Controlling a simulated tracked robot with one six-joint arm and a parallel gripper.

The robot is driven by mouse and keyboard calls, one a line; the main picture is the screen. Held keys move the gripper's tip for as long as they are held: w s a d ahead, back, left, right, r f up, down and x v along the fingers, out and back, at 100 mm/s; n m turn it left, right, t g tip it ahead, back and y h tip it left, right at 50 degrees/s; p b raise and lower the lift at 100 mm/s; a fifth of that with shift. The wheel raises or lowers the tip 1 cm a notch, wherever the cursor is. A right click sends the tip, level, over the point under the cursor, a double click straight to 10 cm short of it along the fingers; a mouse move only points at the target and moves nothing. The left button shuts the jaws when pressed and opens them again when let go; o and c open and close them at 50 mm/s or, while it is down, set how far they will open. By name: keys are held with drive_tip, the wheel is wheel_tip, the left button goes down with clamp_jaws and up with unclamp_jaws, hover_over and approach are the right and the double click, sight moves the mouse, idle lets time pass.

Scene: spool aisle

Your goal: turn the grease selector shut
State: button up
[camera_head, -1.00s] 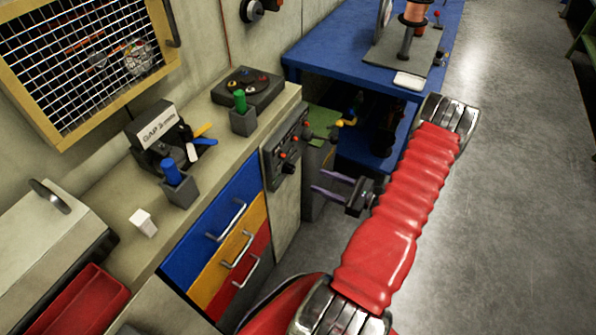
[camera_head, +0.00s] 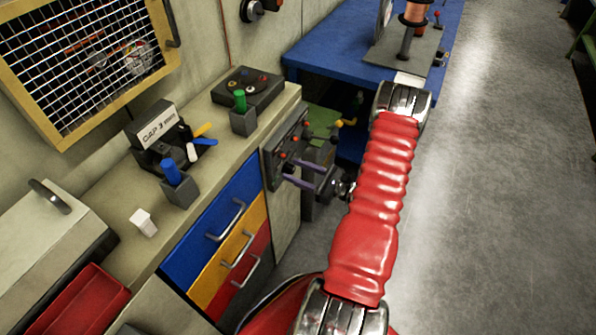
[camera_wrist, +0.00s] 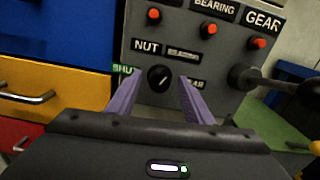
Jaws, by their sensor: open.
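The grease selector is a round black knob (camera_wrist: 160,78) with a short pale mark, low on a grey control panel (camera_wrist: 215,60). The mark slants toward upper right. A green label (camera_wrist: 122,69), partly hidden and reading like SHUT, is left of the knob. Another label to its right is mostly covered by a finger. My gripper (camera_wrist: 159,80) is open, its two purple fingers pointing at the panel with the knob showing between them. Whether they touch it I cannot tell. In the head view my gripper (camera_head: 291,171) is close before the panel (camera_head: 272,150); the knob is not clear there.
Several red buttons (camera_wrist: 208,30) sit above the knob by NUT, BEARING and GEAR labels. A black ball-ended lever (camera_wrist: 247,77) juts out at right. Coloured drawers with handles (camera_head: 226,222) are left of the panel. A blue bench (camera_head: 325,50) stands behind; floor at right is clear.

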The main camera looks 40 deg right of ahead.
drive_tip(key=shift+c, duration=0.4)
drive_tip(key=c, duration=0.9)
drive_tip(key=shift+d, duration=0.15)
drive_tip(key=shift+c, duration=0.4)
